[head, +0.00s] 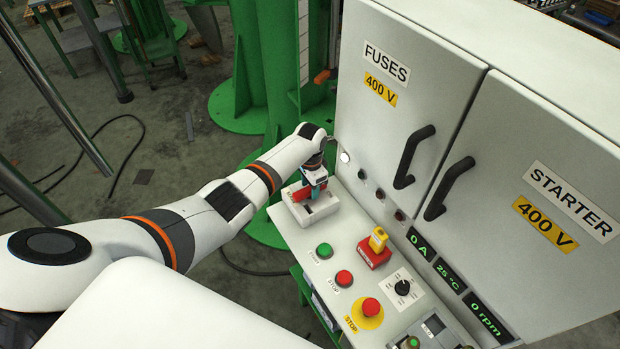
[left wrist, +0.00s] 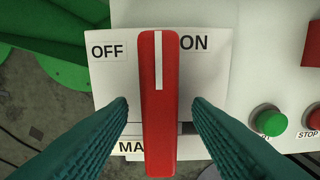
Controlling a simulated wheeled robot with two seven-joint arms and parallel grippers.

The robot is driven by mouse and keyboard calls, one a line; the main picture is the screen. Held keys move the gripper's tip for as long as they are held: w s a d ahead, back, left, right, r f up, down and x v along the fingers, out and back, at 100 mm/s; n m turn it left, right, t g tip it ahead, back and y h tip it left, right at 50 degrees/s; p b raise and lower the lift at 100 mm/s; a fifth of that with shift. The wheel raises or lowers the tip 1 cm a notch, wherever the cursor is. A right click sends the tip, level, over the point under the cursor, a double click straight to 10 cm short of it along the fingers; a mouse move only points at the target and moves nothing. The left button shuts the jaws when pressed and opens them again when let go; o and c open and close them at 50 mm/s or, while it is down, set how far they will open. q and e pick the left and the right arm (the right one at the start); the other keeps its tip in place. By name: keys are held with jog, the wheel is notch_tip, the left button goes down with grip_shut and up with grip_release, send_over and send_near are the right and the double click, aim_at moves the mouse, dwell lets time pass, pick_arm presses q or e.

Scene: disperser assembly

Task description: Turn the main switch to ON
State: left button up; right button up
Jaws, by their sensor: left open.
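The main switch (head: 322,209) is a pale box at the far left end of the console, with a red handle (left wrist: 158,120) bearing a white stripe. In the left wrist view the handle stands upright in the picture, its striped end between the OFF label (left wrist: 109,51) and the ON label (left wrist: 194,43), close beside ON. My left gripper (left wrist: 160,103) is open, its teal fingers on either side of the handle with a visible gap on each side. In the head view my left gripper (head: 317,183) is over the switch and partly hides it. My right gripper is not in view.
A green button (head: 324,250), a red STOP button (head: 344,278), a yellow-and-red switch (head: 377,242) and a red emergency stop (head: 371,307) sit on the console nearby. The tall cabinet with black door handles (head: 413,157) rises behind. Green columns stand beyond.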

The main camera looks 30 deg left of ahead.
pick_arm(q)
notch_tip(320, 180, up, 12)
dwell(0.4)
jog(key=shift+f, duration=0.15)
